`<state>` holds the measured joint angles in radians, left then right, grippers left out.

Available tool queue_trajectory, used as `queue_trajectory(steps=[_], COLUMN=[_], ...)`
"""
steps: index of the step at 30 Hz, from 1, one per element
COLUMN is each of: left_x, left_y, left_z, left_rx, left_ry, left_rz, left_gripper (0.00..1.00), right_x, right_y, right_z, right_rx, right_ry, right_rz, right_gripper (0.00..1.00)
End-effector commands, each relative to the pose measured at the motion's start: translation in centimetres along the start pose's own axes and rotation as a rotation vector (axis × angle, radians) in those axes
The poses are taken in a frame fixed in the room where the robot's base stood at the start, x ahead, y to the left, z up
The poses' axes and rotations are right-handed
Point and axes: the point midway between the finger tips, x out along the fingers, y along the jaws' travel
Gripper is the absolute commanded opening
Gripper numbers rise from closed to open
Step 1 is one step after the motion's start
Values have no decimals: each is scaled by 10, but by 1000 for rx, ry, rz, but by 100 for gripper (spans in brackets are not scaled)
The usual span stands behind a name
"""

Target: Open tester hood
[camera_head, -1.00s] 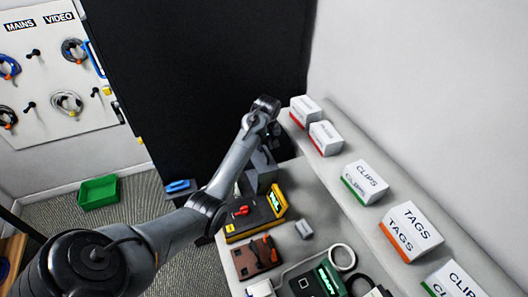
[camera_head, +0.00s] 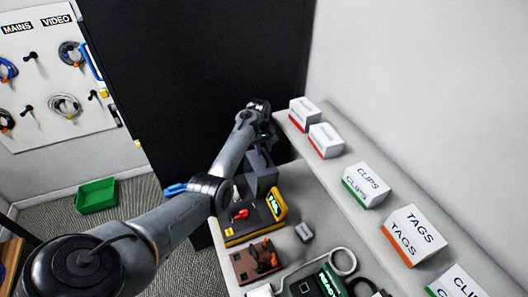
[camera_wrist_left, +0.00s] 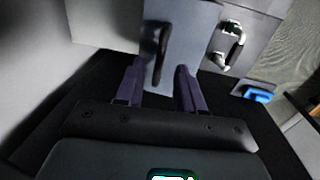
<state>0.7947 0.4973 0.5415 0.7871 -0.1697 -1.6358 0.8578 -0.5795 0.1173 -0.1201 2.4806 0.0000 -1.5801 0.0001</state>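A grey box-like unit (camera_head: 262,178), which looks like the tester with its hood, stands at the far end of the bench, partly hidden by my left arm. In the left wrist view a grey panel (camera_wrist_left: 190,35) carries a dark upright handle (camera_wrist_left: 162,50). My left gripper (camera_wrist_left: 160,90) is open, with its two purple fingers apart on either side of that handle. Whether either finger touches it I cannot tell. In the head view the left gripper (camera_head: 268,140) is over the grey unit, mostly hidden by the wrist. My right gripper is not in view.
A yellow-black device (camera_head: 250,215) and a brown block (camera_head: 258,262) lie nearer on the bench. White boxes of clips (camera_head: 366,185) and tags (camera_head: 413,235) line the shelf at right. A green bin (camera_head: 97,196) sits on the floor. A second, pale handle (camera_wrist_left: 230,45) is beside the panel.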

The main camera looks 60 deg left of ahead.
Motion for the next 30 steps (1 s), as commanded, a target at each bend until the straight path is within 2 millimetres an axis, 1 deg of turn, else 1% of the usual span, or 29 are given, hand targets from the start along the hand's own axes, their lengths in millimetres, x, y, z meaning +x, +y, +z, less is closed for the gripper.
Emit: queue_trajectory(steps=[3,6,10,17,18,20,25,30], left_x=[13,20,23,24,24,24,24,24], left_y=[0,0,0,0,0,0,0,0], left_z=[0,0,0,0,0,0,0,0], left_rx=[1,1,2,2,2,2,2,1], left_ry=[0,0,1,1,1,1,1,1], left_rz=[-2,-1,0,0,0,0,0,0], left_gripper=[38,38,38,38,36,27,1,0], right_x=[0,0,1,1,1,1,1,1], right_y=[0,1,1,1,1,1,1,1], right_z=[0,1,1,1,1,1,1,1], right_rx=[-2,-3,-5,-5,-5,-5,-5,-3], right_ry=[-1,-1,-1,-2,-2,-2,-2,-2], right_rz=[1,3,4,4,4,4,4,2], right_gripper=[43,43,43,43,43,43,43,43])
